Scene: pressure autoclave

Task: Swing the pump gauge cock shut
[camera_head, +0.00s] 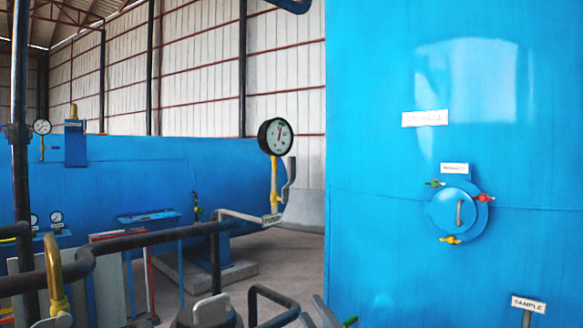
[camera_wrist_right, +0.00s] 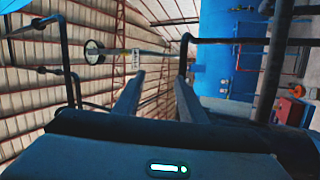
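The pump gauge (camera_head: 275,136) is a round white dial with a black rim, upright on a yellow stem. Its cock has a grey lever (camera_head: 289,180) that stands nearly upright beside the stem. A small white tag (camera_head: 271,219) hangs on the pipe below. The right wrist view shows the gauge (camera_wrist_right: 93,52) and tag (camera_wrist_right: 135,60) at upper left, but I cannot make out the lever there. My right gripper (camera_head: 311,306) is low in the head view, below the gauge and apart from it. Its fingers (camera_wrist_right: 160,78) are spread and empty. My left gripper is not in view.
Dark pipes (camera_head: 150,238) cross the lower left, and a bent dark pipe (camera_head: 272,294) stands beside my right gripper. A large blue vessel (camera_head: 375,120) fills the right side. A SAMPLE sign (camera_head: 528,304) is at lower right. Open floor lies behind the gauge pipe.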

